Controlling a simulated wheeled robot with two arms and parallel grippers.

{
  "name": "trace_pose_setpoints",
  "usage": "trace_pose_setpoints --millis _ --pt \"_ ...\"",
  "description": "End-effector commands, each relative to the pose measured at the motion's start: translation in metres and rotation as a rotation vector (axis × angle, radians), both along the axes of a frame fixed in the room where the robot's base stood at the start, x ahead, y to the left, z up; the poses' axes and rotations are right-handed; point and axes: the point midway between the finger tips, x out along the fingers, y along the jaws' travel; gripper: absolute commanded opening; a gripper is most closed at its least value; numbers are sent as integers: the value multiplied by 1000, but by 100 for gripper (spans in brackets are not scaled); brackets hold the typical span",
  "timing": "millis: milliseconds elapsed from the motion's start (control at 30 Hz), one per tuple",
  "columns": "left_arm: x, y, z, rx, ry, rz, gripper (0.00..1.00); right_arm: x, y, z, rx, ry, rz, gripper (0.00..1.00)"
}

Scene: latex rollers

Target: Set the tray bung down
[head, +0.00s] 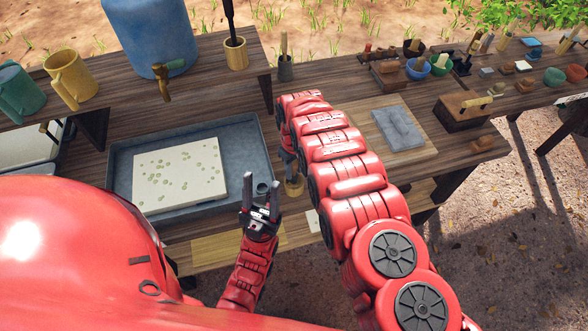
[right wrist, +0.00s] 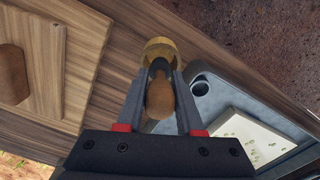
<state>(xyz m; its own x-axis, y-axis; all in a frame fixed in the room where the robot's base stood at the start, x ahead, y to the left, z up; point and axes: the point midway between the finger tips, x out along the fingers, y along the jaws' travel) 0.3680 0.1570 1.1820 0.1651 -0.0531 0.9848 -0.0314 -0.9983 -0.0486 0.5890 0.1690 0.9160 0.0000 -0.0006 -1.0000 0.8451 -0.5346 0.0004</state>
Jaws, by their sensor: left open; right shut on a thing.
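The tray bung, with a brown wooden grip (right wrist: 160,98) and a dark end, is between the fingers of my right gripper (right wrist: 160,108), which is shut on it. Its dark end points at a small brass cup (right wrist: 160,46) on the bench; I cannot tell whether it touches. The cup also shows in the head view (head: 294,188), below my right wrist. The grey tray (head: 240,135) lies to its left, with a round dark drain (right wrist: 198,81) in its near corner. My left gripper (head: 262,194) is open and empty beside that corner.
A pale slab with green spots (head: 180,175) lies in the tray. A wooden board with a grey plate (head: 398,128) is right of my right arm.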

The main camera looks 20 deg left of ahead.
Motion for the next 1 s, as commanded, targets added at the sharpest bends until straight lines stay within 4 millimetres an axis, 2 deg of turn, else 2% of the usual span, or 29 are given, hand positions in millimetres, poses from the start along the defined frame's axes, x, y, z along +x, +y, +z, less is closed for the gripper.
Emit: trace_pose_setpoints --millis 200,967,1000 --pt "0 0 6 0 0 0 50 -2 -1 -15 -1 3 0 0" --pt "0 0 -4 0 0 0 50 0 0 -27 1 1 0 0" --pt "0 0 -4 0 0 0 50 0 0 -27 1 1 0 39"
